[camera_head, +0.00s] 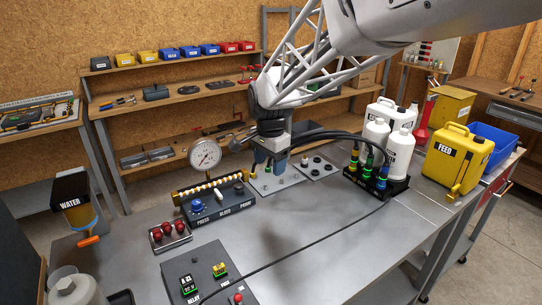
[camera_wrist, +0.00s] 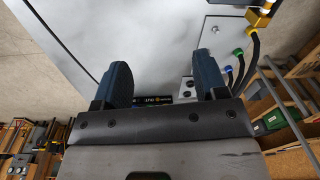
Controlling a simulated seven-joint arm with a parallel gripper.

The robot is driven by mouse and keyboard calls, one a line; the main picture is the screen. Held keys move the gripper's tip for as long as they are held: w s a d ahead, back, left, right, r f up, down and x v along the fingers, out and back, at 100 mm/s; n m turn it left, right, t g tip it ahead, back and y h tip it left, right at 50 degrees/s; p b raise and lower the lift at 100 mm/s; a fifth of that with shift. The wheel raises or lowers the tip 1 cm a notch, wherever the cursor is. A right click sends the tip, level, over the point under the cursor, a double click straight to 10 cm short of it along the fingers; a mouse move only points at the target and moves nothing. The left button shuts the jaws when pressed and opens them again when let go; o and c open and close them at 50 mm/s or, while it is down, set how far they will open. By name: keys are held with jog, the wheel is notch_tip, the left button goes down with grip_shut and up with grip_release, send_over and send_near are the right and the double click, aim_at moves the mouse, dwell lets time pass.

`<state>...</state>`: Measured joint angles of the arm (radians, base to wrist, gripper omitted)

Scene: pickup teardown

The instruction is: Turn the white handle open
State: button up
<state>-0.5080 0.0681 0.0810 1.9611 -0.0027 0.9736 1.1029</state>
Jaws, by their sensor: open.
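The white handle (camera_head: 219,196) is a small lever on the dark panel (camera_head: 228,209) labelled PRESS, BLEED and PRIME. It sits between a blue knob (camera_head: 197,206) and a dark knob at the right. My gripper (camera_head: 269,168) is to the right of and behind this panel, above a light plate, apart from the handle. In the wrist view my gripper (camera_wrist: 163,72) has its two blue-grey fingers wide apart with nothing held between them. I cannot make out the white handle in the wrist view.
A round gauge (camera_head: 205,154) stands behind the panel, left of my gripper. Red knobs (camera_head: 169,230) and a dark switch plate (camera_head: 207,275) lie nearer. A black rack (camera_head: 377,187) with cabled connectors and a yellow FEED can (camera_head: 457,160) stand right. The table's front middle is mostly clear, crossed by a cable.

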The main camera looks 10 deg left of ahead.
jog(key=m, duration=0.2)
send_over(218, 192)
jog(key=shift+g, duration=0.3)
notch_tip(218, 192, down, 7)
jog(key=shift+f, duration=0.2)
jog(key=shift+f, duration=0.15)
jog(key=shift+f, duration=3.75)
jog(key=c, duration=0.6)
jog(key=shift+c, duration=0.2)
